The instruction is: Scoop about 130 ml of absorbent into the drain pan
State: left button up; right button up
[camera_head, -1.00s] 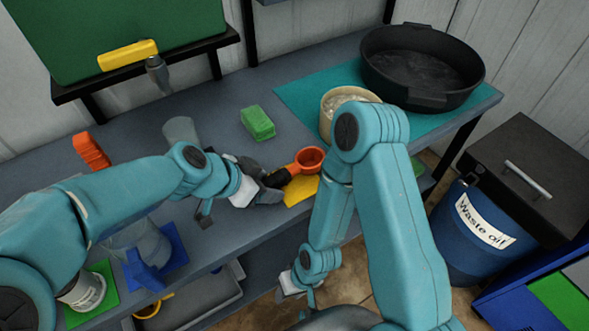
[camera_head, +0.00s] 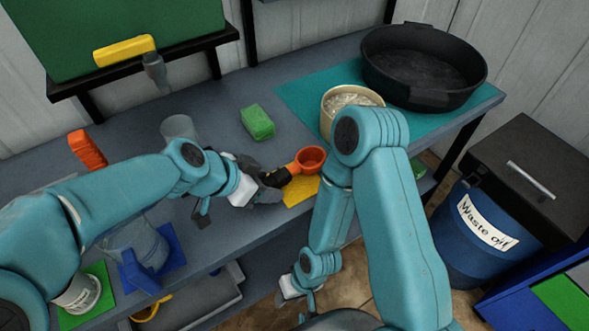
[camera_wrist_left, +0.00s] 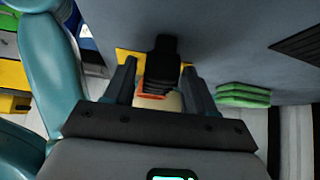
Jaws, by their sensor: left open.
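The orange scoop (camera_head: 311,160) lies on a yellow mat (camera_head: 302,191) at the bench's front edge, its black handle (camera_head: 278,178) pointing left. My left gripper (camera_head: 271,186) is open at the handle. In the left wrist view the handle (camera_wrist_left: 161,62) lies between the two spread fingers. A cream tub of pale granular absorbent (camera_head: 349,100) stands behind the scoop, partly hidden by my right arm. The black drain pan (camera_head: 425,97) sits at the back right and looks empty of absorbent. My right gripper (camera_head: 288,290) hangs low in front of the bench; its fingers are unclear.
A green sponge (camera_head: 257,122) and a clear cup (camera_head: 180,129) stand behind my left arm. An orange object (camera_head: 87,149), a grey jug (camera_head: 137,245) and a white tub (camera_head: 80,294) are at left. A waste oil drum (camera_head: 478,235) stands at right.

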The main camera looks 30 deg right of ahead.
pick_arm(q)
grip_shut()
jog(key=shift+r+p, duration=1.9)
jog(key=shift+r, duration=1.65)
